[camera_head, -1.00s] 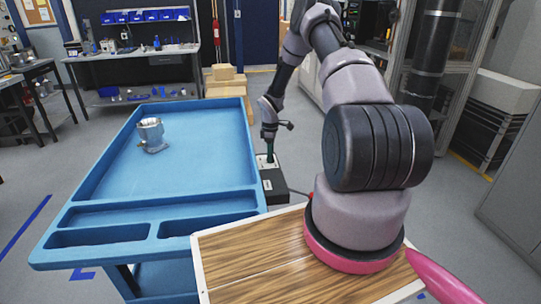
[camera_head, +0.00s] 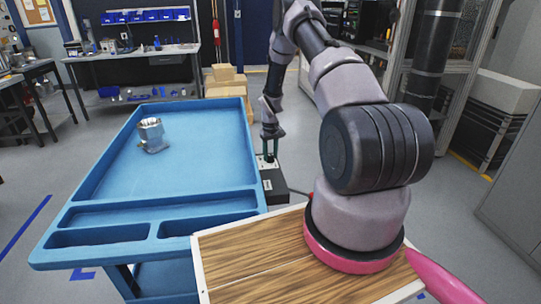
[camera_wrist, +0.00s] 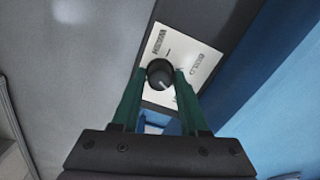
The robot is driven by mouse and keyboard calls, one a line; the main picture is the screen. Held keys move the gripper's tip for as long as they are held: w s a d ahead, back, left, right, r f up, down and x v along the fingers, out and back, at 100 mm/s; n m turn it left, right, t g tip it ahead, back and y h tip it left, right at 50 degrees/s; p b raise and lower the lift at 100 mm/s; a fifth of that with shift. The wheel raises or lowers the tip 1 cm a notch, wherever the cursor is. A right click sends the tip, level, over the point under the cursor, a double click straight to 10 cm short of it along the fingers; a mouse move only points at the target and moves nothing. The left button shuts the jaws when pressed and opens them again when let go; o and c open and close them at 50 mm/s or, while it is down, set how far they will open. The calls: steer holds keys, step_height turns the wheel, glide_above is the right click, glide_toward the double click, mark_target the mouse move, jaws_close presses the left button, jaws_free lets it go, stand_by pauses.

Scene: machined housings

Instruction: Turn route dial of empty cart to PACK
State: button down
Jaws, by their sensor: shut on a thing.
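The route dial (camera_wrist: 160,75) is a round black knob on a white label plate (camera_wrist: 198,62) in the wrist view. A pale mark shows on the knob's lower right; the printed words are too small to read. My gripper (camera_wrist: 162,73) is shut on the dial, with one green finger on each side. In the head view, my gripper (camera_head: 268,160) points down at a dark box (camera_head: 275,187) on the right side of the blue cart (camera_head: 105,220). The dial is hidden there. A metal housing (camera_head: 151,135) stands on this cart's tray.
My wood-topped base lies close to the cart's near right corner. Cardboard boxes (camera_head: 226,78) are stacked behind the cart. A workbench (camera_head: 140,55) stands at the back left. Grey floor is open right of the cart.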

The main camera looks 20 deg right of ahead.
mark_target(270, 156)
steer(key=m, duration=1.2)
steer(key=shift+m, duration=0.3)
stand_by(0.4)
steer(key=shift+c, duration=2.2)
jaws_free()
step_height(270, 156, up, 11)
steer(key=shift+f, duration=0.15)
